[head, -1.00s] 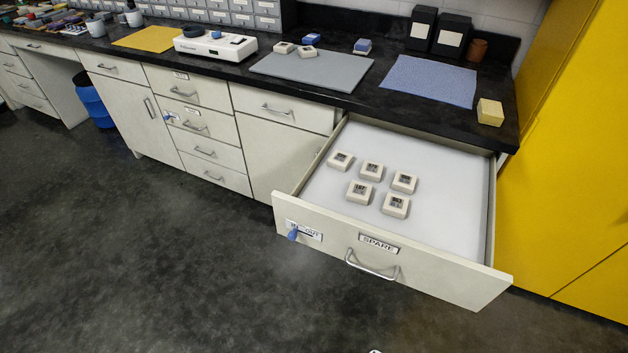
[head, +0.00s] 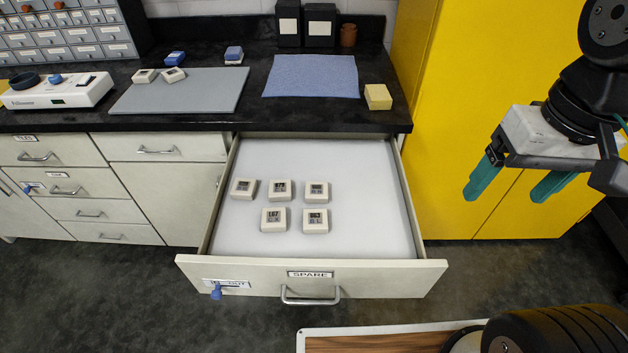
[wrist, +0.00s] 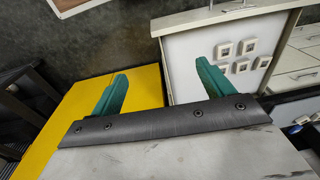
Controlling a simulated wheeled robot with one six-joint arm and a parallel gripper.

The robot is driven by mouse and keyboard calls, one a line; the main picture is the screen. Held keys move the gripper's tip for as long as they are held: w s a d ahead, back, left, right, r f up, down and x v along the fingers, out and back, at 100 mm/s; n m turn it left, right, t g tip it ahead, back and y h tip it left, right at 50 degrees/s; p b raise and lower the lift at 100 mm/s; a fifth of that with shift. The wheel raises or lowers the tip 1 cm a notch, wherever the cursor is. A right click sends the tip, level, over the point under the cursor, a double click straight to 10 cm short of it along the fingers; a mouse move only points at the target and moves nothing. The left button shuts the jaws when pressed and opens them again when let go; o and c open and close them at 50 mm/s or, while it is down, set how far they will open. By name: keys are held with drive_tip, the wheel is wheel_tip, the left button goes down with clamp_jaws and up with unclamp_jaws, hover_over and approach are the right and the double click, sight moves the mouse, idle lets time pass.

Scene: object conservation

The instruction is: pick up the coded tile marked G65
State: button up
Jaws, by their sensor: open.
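Several cream tiles with dark printed codes lie in two rows in the open drawer (head: 370,220) labelled SPARE. The back row has a left tile (head: 243,188), a middle tile (head: 280,190) and a right tile (head: 316,192). The front row has a left tile (head: 274,219), which seems to read L07, and a right tile (head: 316,220), whose code is close to G63 or G65. The print is too small to tell which is G65. My gripper (head: 508,192) is open and empty, right of the drawer before the yellow cabinet. The tiles also show in the wrist view, beyond the fingers (wrist: 162,75).
The dark counter (head: 200,118) behind the drawer holds a grey mat (head: 200,95), a blue cloth (head: 311,78), a yellow block (head: 378,97) and a white device (head: 75,95). A blue tag (head: 216,291) hangs at the drawer front. The yellow cabinet (head: 450,120) stands on the right.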

drive_tip(key=w+a+f+m+g+y, duration=0.2)
drive_tip(key=w+a+f+m+y, duration=0.3)
drive_tip(key=w, duration=0.3)
drive_tip(key=w+a+f+m+g+y, duration=0.2)
drive_tip(key=w+a+f+m+y, duration=0.15)
drive_tip(key=w+a+f, duration=0.45)
drive_tip(key=m+t+y, duration=0.3)
drive_tip(key=m+y, duration=0.1)
drive_tip(key=m, duration=0.5)
approach(319, 189)
drive_tip(key=shift+s+a+f, duration=0.2)
drive_tip(key=shift+s+a, duration=0.25)
drive_tip(key=shift+a, duration=0.1)
drive_tip(key=shift+a+f+m+t, duration=0.15)
drive_tip(key=shift+f+m+t, duration=0.1)
drive_tip(key=shift+f+t, duration=0.05)
drive_tip(key=x, duration=0.7)
drive_tip(key=shift+w+a, duration=0.2)
drive_tip(key=shift+a, duration=0.05)
drive_tip(key=shift+y, duration=0.25)
drive_tip(key=c, duration=1.2)
